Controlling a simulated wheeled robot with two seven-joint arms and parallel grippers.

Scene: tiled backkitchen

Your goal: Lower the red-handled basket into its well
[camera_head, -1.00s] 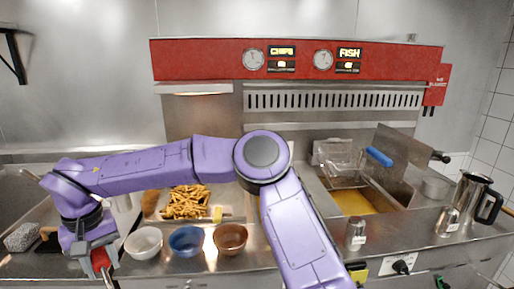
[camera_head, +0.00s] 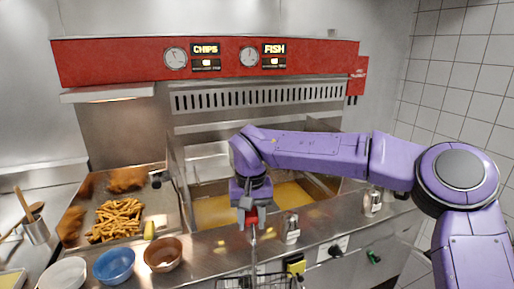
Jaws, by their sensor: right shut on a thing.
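My right gripper (camera_head: 251,213) is shut on the red handle (camera_head: 252,216) of a basket. The handle's metal shaft runs down from the jaws to the wire basket (camera_head: 257,279), which hangs at the bottom edge of the view, in front of the counter's front face and cut off by the frame. Beyond the gripper is the fryer, with golden oil in a left well (camera_head: 214,211) and a right well (camera_head: 291,196). My forearm covers part of the wells and whatever stands behind them. My left gripper is not in view.
A tray of chips (camera_head: 117,219) and fried pieces lies left of the wells. White, blue (camera_head: 114,265) and brown (camera_head: 163,254) bowls line the front left edge. Shakers (camera_head: 291,229) stand on the front ledge near the gripper and further right (camera_head: 372,202). The red fryer panel (camera_head: 120,63) is behind.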

